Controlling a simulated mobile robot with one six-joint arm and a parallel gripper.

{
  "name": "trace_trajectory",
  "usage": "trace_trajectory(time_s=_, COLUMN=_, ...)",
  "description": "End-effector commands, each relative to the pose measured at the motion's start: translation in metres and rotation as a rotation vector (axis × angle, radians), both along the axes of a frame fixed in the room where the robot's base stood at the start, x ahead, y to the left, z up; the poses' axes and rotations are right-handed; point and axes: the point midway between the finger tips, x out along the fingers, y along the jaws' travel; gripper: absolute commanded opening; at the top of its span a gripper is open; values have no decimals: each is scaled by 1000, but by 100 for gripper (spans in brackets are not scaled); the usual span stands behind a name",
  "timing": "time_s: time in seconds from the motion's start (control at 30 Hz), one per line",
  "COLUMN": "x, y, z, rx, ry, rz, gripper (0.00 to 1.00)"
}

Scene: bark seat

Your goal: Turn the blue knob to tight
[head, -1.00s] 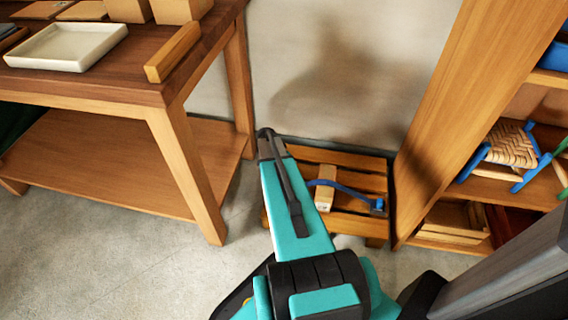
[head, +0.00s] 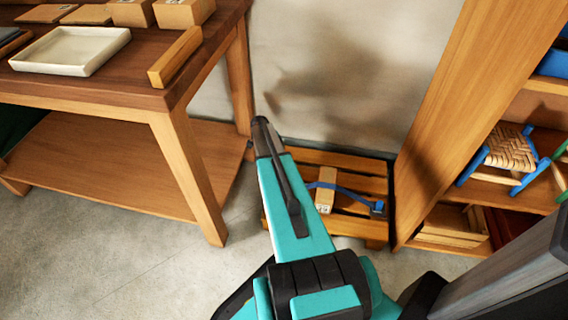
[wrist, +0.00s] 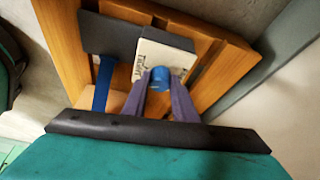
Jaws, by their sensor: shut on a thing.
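The blue knob (wrist: 160,77) shows in the wrist view, round and small, on a pale plate (wrist: 153,48) with dark lettering too small to read surely. My gripper (wrist: 161,83) is shut on the knob, one finger on each side. The plate sits by a dark grey block (wrist: 110,36) on a slatted wooden stand. In the head view my arm reaches over the low slatted stand (head: 350,160), and the knob is hidden behind it. A blue strap (head: 352,191) crosses a wooden block (head: 326,189) on the stand. The strap also shows in the wrist view (wrist: 103,84).
A wooden table (head: 110,92) with a white tray (head: 70,50) stands at left. A wooden shelf (head: 470,80) with a blue woven-seat stool (head: 512,150) stands at right, close to the stand. A wall is behind. Bare floor lies in front.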

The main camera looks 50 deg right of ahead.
Motion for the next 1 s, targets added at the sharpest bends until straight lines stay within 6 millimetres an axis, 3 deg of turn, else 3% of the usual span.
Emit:
trace_trajectory(time_s=0.5, x=-3, y=-6, z=1, rx=-4, ry=9, rz=-401, gripper=3)
trace_trajectory(time_s=1.0, x=-4, y=-5, z=0, rx=-3, ry=10, rz=-478, gripper=3)
